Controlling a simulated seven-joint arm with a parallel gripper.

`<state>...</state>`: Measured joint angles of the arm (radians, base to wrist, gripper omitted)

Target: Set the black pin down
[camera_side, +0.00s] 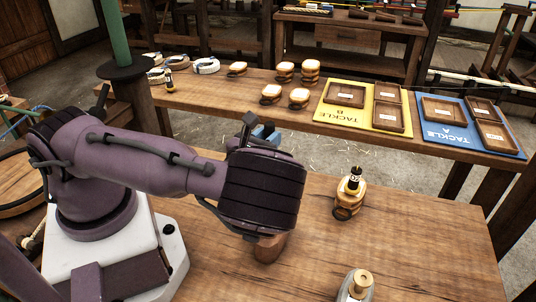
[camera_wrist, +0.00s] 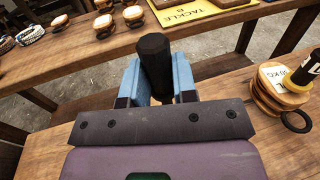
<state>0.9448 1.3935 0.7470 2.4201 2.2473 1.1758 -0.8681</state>
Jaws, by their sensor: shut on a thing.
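My gripper (camera_wrist: 157,78) has blue fingers closed on the sides of a black pin (camera_wrist: 154,52). The pin is a thick dark cylinder, and its top end sticks out beyond the fingers, over the gap between the bench and the table behind. In the side view my wrist hides most of the gripper. A bit of blue finger and a dark piece (camera_side: 248,121), probably the pin, show just above it. I cannot tell whether the pin's lower end touches anything.
A wooden block (camera_side: 347,206) with a black, yellow-banded piece on it stands right of my gripper. A brass-topped item (camera_side: 360,284) sits at the front. The back table holds small wooden blocks (camera_side: 299,98), a yellow mat (camera_side: 340,116) and a blue mat (camera_side: 447,137) with trays.

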